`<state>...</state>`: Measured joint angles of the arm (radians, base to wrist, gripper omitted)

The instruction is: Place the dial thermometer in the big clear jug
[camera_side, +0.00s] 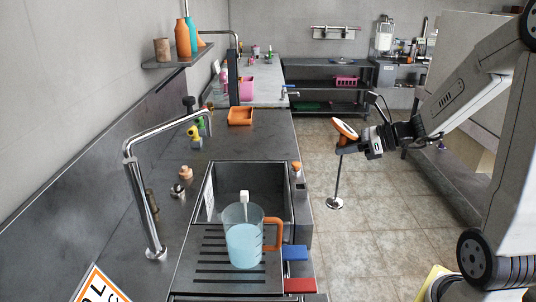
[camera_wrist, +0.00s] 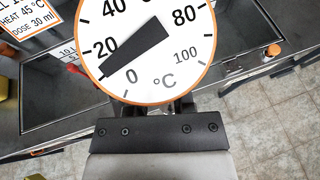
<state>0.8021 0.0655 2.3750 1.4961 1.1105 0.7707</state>
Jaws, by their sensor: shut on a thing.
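The dial thermometer (camera_side: 345,130) has a white face, an orange rim and a thin stem hanging down. My gripper (camera_side: 354,148) is shut on it just below the dial and holds it in the air, right of the counter over the floor area. A flat round disc shows at the stem's lower end. In the wrist view the dial (camera_wrist: 158,45) faces the camera and hides the fingertips. The big clear jug (camera_side: 244,245) holds pale blue liquid and has an orange handle on its right. It stands upright on the slotted drainboard, left of and apart from my gripper.
A sink basin (camera_side: 222,188) lies behind the jug, with a chrome tap (camera_side: 145,190) to its left. A small white block (camera_side: 244,197) shows at the jug's rim. Blue (camera_side: 295,253) and red (camera_side: 300,285) pieces stick out at the counter's right edge. An orange tray (camera_side: 240,116) sits farther back.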

